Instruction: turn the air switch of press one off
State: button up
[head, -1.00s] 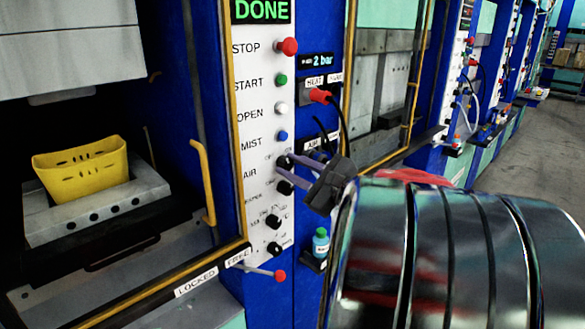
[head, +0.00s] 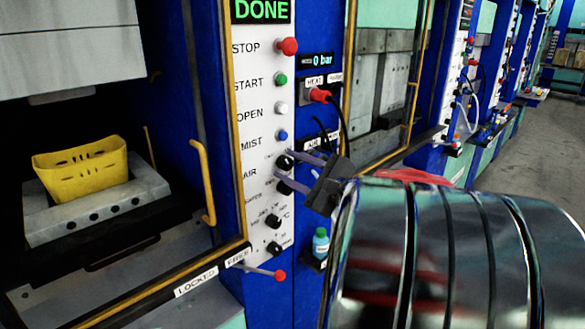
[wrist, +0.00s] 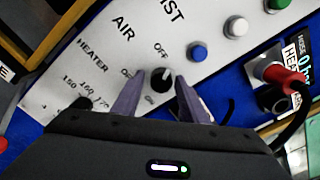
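The air switch of press one is a round black knob on the white control panel, beside the label AIR, in the head view (head: 285,162) and the wrist view (wrist: 161,79). In the wrist view its white mark points up and right, on the side of the OFF label rather than the ON label below. My gripper (head: 284,168) is at the panel, and its two purple fingers (wrist: 158,86) stand on either side of the knob. A small gap shows between fingers and knob, so the gripper looks open. The small display (head: 317,60) reads 0 bar.
The black heater knob (head: 284,187) is close below the air switch. A red plug with a black cable (head: 320,95) and a small teal bottle (head: 321,243) are to the right. A red-tipped lever (head: 279,275) sticks out below. A yellow basket (head: 82,168) sits inside the press.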

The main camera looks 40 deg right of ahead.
jog(key=shift+o, duration=0.4)
jog(key=shift+s+d, duration=0.15)
jog(key=shift+s, duration=0.65)
jog(key=s, duration=1.2)
jog(key=shift+f, duration=0.1)
